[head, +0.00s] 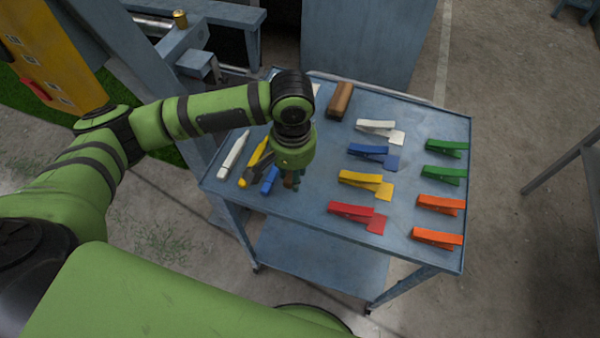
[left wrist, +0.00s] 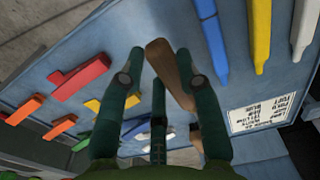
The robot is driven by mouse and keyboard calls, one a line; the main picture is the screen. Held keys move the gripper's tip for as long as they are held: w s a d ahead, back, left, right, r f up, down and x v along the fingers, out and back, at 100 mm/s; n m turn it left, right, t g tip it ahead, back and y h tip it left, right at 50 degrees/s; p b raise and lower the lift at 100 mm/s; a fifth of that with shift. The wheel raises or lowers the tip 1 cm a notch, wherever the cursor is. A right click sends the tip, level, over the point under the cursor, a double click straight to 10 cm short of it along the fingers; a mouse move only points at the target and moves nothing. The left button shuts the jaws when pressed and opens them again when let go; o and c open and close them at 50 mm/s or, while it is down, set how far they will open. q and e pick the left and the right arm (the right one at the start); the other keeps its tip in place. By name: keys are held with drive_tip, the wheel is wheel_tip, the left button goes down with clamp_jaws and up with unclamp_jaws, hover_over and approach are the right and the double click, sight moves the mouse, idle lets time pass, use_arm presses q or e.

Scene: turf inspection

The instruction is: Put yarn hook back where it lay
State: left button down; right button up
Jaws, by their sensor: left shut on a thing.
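The yarn hook shows as a brown wooden handle (left wrist: 167,68) in the left wrist view, slanting between the dark green fingers of my left gripper (left wrist: 160,66). The gripper is shut on it. The hook's metal end cannot be made out. In the head view my left gripper (head: 287,180) points down over the left part of the blue table (head: 310,187), beside the pens. Only a small brown bit of the handle (head: 289,181) shows there, mostly hidden by the gripper. I cannot tell whether the handle touches the table. My right gripper is not in view.
White (head: 233,155), yellow (head: 253,155) and blue (head: 270,180) pens lie left of the gripper. A brown block (head: 340,99) lies at the back. White, blue, yellow and red clips (head: 357,214) stand right; green and orange clips line the right edge. A printed label (left wrist: 264,112) lies near the pens.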

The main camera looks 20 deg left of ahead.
use_arm(q)
drive_tip(key=w, duration=0.1)
drive_tip(key=f, duration=0.1)
drive_tip(key=w, duration=0.1)
drive_tip(key=shift+w+d+f, duration=0.25)
drive_tip(key=shift+w+f, duration=0.05)
wheel_tip(320, 180, down, 3)
drive_tip(key=shift+r+p, duration=0.1)
drive_tip(key=shift+p, duration=0.5)
drive_tip(key=shift+f, duration=0.65)
drive_tip(key=c, duration=0.9)
unclamp_jaws()
drive_tip(key=shift+f, duration=0.1)
drive_tip(key=shift+o, duration=0.2)
wheel_tip(320, 180, up, 11)
drive_tip(key=shift+f+b, duration=0.1)
drive_tip(key=shift+b, duration=0.9)
drive_tip(key=shift+r, duration=0.75)
